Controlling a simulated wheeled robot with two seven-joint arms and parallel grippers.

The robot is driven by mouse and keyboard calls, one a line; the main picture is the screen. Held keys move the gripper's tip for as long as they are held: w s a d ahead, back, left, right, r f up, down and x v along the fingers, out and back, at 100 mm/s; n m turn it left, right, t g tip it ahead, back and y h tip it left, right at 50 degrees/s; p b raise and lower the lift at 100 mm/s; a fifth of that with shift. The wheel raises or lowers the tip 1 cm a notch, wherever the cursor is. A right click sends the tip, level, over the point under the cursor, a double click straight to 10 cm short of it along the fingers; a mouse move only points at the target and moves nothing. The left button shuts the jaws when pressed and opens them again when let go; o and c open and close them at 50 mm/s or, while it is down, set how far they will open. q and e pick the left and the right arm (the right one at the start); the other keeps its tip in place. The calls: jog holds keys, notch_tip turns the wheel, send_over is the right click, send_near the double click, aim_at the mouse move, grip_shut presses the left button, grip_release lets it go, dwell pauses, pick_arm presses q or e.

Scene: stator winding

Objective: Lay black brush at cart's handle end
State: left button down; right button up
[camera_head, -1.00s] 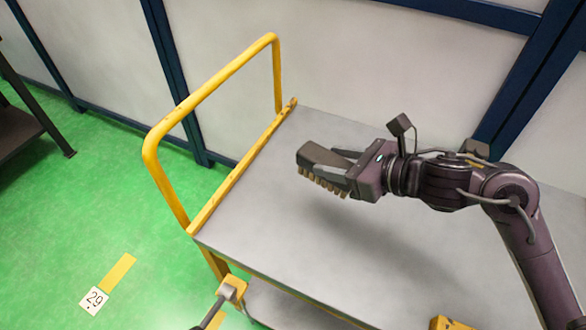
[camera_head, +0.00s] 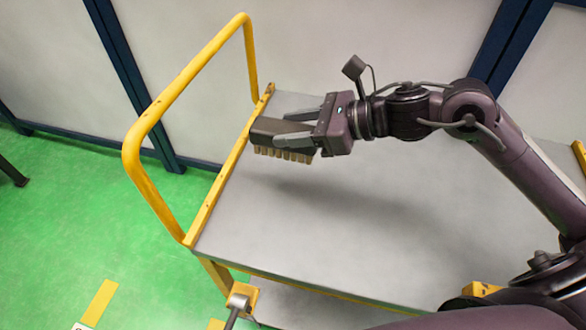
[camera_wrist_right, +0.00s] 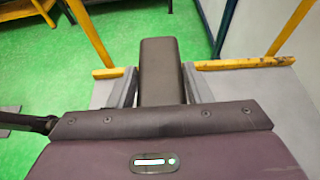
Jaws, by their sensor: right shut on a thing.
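The black brush (camera_head: 279,132) has a dark body and tan bristles facing down. My right gripper (camera_head: 300,118) is shut on it and holds it level above the cart top, close to the yellow rail at the handle end. In the right wrist view the brush (camera_wrist_right: 161,70) sits between the two fingers of the right gripper (camera_wrist_right: 161,88), its far end reaching over the rail line. The cart (camera_head: 330,230) has a grey top and a yellow handle (camera_head: 185,82) at its left end. A shadow lies on the top below the brush. My left gripper is not in view.
The grey cart top is bare. A light wall with dark blue posts (camera_head: 135,85) stands behind the cart. Green floor (camera_head: 70,215) with a yellow strip (camera_head: 99,302) lies to the left. A metal lever (camera_head: 236,308) shows at the cart's lower front corner.

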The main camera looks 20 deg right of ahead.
notch_tip(320, 180, down, 11)
jog(key=shift+r, duration=0.1)
jog(key=shift+f, duration=0.4)
jog(key=shift+f, duration=0.1)
